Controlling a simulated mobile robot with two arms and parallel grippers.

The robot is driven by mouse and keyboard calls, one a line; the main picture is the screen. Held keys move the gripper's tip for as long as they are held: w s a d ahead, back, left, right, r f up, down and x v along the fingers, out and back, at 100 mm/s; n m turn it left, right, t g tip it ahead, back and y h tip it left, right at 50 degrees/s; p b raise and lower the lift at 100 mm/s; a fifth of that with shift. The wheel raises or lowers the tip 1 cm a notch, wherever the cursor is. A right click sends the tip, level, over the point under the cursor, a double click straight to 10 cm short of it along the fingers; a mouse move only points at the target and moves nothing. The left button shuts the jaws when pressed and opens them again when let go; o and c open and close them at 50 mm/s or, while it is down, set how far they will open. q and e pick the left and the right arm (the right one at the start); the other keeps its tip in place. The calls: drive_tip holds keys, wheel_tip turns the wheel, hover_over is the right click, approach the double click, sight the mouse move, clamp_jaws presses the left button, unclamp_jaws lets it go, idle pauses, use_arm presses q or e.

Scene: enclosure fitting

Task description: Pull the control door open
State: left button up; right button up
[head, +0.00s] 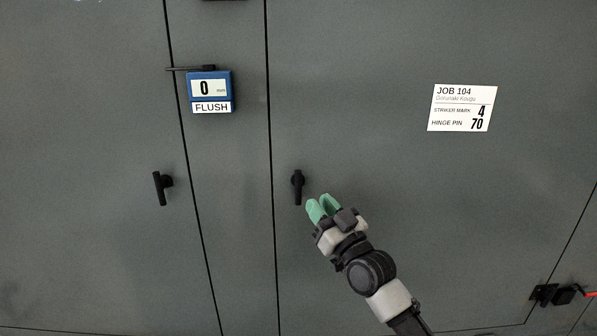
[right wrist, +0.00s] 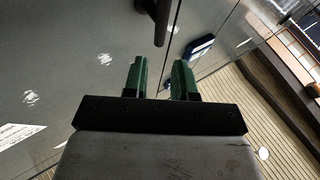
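A wide grey door panel (head: 400,230) fills the right of the head view, flush with its neighbours. A black handle (head: 298,187) hangs upright near its left edge. My right gripper (head: 322,205) is just right of and below this handle, open and empty. In the right wrist view the handle (right wrist: 159,22) appears ahead of the two green fingertips (right wrist: 160,75), not between them. Another black handle (head: 161,188) is on the left panel. Which panel is the control door is not labelled. My left gripper is not in view.
A blue gauge (head: 210,87) reading 0 mm, labelled FLUSH, sits on the narrow middle panel. A white JOB 104 card (head: 462,107) is on the right panel. A black fitting with a red part (head: 563,295) is at lower right.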

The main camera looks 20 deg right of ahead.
sight(300, 181)
drive_tip(key=p+x, duration=0.2)
drive_tip(key=x, duration=0.5)
drive_tip(key=shift+w+a+r, duration=0.1)
drive_tip(key=shift+w+r, duration=0.05)
drive_tip(key=shift+w, duration=0.25)
drive_tip(key=shift+w+a+r+p, duration=0.1)
drive_tip(key=shift+w+a+p, duration=0.15)
drive_tip(key=shift+w, duration=0.3)
drive_tip(key=shift+c, duration=0.3)
clamp_jaws()
